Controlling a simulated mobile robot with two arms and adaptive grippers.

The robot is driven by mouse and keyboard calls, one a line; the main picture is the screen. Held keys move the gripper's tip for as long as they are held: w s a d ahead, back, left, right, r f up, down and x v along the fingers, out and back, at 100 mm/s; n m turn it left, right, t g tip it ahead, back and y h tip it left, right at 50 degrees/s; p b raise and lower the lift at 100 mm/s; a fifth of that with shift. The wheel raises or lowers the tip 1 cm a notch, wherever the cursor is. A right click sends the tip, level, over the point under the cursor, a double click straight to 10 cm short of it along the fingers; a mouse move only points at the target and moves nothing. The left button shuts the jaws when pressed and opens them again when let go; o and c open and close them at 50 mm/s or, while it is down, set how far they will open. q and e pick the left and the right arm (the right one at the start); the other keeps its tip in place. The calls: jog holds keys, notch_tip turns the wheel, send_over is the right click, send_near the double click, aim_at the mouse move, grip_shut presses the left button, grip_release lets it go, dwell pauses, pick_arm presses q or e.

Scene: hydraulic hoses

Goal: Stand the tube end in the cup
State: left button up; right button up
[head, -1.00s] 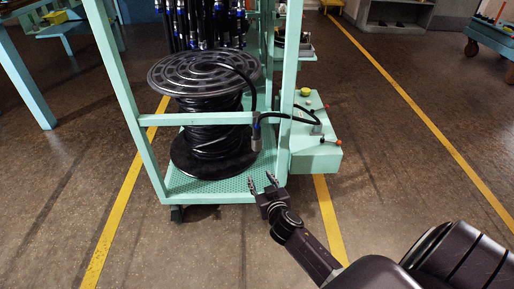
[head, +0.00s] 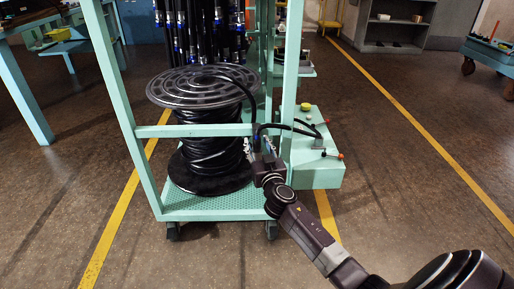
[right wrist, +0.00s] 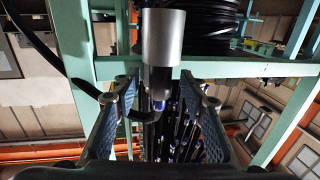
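The grey metal cup (right wrist: 163,37) is at the top middle of the right wrist view, which looks upside down. My right gripper (right wrist: 163,108) is open, with one finger on each side of the tube end and visible gaps. In the head view the right gripper (head: 260,148) is at the rack's right post, largely covering the cup. My left gripper is not in view.
The green rack (head: 200,131) has a crossbar and posts close to my gripper. It carries a black hose reel (head: 205,88) and hanging hoses (head: 205,35). The tube (head: 290,126) arches to a green box (head: 315,172) at right. Floor beyond it is open.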

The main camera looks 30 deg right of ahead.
jog(key=shift+w+d, duration=0.15)
jog(key=shift+w, duration=0.15)
jog(key=shift+c, duration=0.3)
grip_shut()
jog(key=shift+r, duration=0.1)
